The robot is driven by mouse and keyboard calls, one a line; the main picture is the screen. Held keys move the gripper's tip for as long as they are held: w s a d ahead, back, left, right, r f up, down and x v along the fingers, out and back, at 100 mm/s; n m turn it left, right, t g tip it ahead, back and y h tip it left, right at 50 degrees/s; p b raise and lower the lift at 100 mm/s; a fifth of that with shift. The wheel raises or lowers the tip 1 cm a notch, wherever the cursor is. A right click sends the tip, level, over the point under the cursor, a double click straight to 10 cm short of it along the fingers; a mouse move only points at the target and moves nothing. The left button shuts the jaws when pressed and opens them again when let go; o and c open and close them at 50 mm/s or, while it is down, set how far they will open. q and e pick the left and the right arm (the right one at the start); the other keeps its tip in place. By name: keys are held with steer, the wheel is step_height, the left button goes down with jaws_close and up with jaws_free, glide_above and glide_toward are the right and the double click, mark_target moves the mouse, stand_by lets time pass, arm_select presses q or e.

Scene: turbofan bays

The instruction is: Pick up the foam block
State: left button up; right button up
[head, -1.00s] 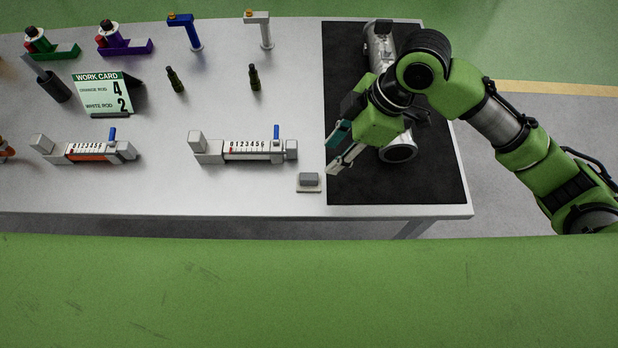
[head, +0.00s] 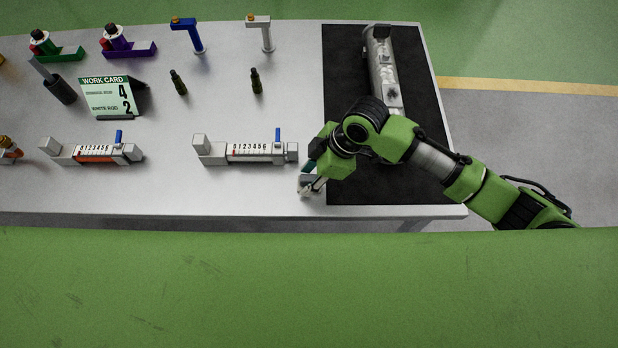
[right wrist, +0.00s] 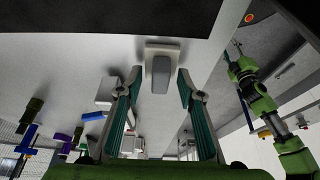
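The foam block looks to be the small grey block (right wrist: 161,73) on a pale square pad (right wrist: 163,47), seen in the right wrist view. My right gripper (right wrist: 160,84) is open, with its two teal-padded fingers spread either side of the block's near end. I see no contact with it. In the head view my right gripper (head: 309,179) is low over the table by the black mat's left edge and hides most of the block. A green arm, apparently my left, shows at the right of the right wrist view, its gripper (right wrist: 237,52) too small to read.
A slide gauge (head: 245,150) stands just left of my right gripper, with another gauge (head: 95,152) farther left. A silver cylinder (head: 383,70) lies on the black mat (head: 425,150). Small dark bottles (head: 256,82) and a work card (head: 108,97) stand behind.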

steer(key=c, duration=0.8)
steer(key=shift+o, duration=0.2)
steer(key=shift+r+b, duration=0.5)
steer(key=shift+r, duration=0.1)
steer(key=s+d+r+b, duration=0.4)
steer(key=s+d+r, duration=0.1)
steer(key=d+r, duration=0.6)
steer(key=shift+s+d+r, duration=0.2)
steer(key=shift+d+r, duration=0.2)
steer(key=shift+d, duration=0.65)
